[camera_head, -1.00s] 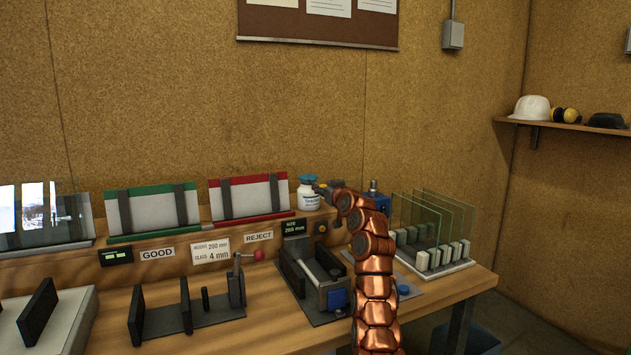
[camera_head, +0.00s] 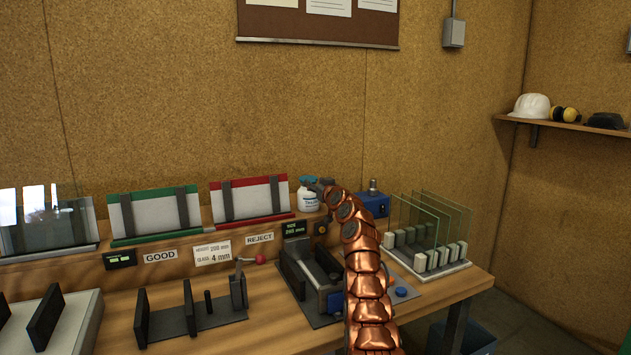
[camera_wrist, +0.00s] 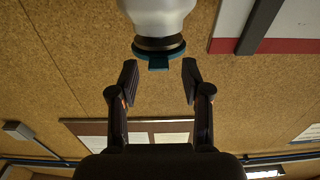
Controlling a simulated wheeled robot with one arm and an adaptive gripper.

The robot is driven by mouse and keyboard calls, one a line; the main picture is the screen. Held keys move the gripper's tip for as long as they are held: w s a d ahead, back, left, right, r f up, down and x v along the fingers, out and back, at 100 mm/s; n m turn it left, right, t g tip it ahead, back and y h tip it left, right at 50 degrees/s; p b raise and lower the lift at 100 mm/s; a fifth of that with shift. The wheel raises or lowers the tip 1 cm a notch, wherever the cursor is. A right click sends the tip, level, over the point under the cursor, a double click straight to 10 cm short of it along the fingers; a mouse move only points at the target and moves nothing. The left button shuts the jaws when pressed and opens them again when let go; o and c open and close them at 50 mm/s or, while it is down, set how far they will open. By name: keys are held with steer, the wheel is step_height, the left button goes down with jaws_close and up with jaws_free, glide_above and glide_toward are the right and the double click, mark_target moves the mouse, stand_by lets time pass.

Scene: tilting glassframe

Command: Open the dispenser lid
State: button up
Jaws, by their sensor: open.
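The dispenser is a white bottle (camera_head: 309,202) with a blue label, upright on the wooden ledge right of the red-edged rack. Its teal lid (camera_head: 307,180) is on top, partly hidden by my gripper. In the wrist view, which is upside down, the white bottle (camera_wrist: 158,15) is at the top, with a dark neck ring and the teal lid (camera_wrist: 160,51) seated on it with a small tab. My gripper (camera_wrist: 160,68) is open, its two dark fingers either side of the lid's tab with gaps. In the head view my gripper (camera_head: 322,184) is small and mostly hidden.
A blue box (camera_head: 374,204) stands just right of my arm. Glass panes in a slotted rack (camera_head: 430,255) stand further right. The red-edged rack (camera_head: 250,201) is close left of the bottle. A black fixture (camera_head: 310,282) sits below on the bench.

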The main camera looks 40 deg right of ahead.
steer(key=shift+w+d, duration=0.15)
steer(key=shift+w, duration=0.15)
steer(key=shift+f, duration=0.1)
jaws_close()
stand_by(0.4)
steer(key=shift+p, duration=0.3)
